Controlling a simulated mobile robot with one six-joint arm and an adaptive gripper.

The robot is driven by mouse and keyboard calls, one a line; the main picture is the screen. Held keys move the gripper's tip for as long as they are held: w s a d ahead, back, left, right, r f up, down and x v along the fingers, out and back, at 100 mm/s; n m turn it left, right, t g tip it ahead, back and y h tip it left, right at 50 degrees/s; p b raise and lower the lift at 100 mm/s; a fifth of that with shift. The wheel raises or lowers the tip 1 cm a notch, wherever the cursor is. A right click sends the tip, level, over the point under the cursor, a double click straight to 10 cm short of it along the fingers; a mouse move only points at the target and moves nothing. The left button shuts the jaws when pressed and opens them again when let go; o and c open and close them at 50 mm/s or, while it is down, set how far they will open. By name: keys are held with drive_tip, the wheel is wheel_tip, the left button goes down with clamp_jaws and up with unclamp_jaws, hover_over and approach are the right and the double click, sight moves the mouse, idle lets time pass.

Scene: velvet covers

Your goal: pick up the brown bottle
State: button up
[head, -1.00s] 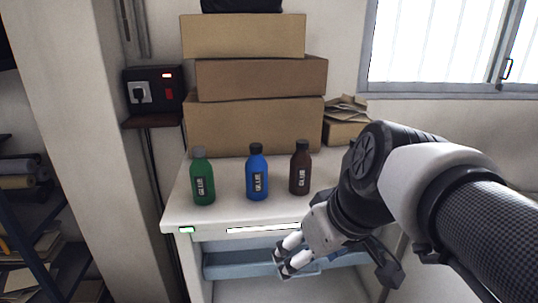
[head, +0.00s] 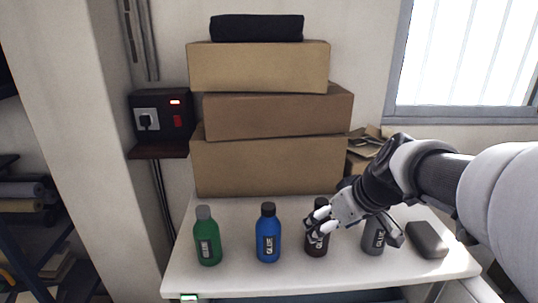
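The brown bottle (head: 316,246), dark with a black cap and a "GLUE" label, stands upright on the white table. My gripper (head: 319,221) reaches in from the right, and its fingers overlap the bottle's upper part in the head view. They hide part of its neck and shoulder. I cannot tell whether the fingers touch the bottle or are in front of it, nor how far they are apart.
A blue bottle (head: 268,240) and a green bottle (head: 207,243) stand to the left. A grey bottle (head: 373,240) stands to the right, partly behind my gripper, with a dark flat object (head: 427,240) beyond it. Stacked cardboard boxes (head: 268,166) stand behind.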

sight(317, 249)
drive_tip(key=x, duration=0.6)
drive_tip(key=shift+w+a+f+p, duration=0.1)
drive_tip(key=shift+a+f+p, duration=0.05)
drive_tip(key=shift+f+p, duration=0.2)
drive_tip(key=shift+c, duration=0.5)
drive_tip(key=shift+r, duration=0.1)
drive_tip(key=c, duration=1.3)
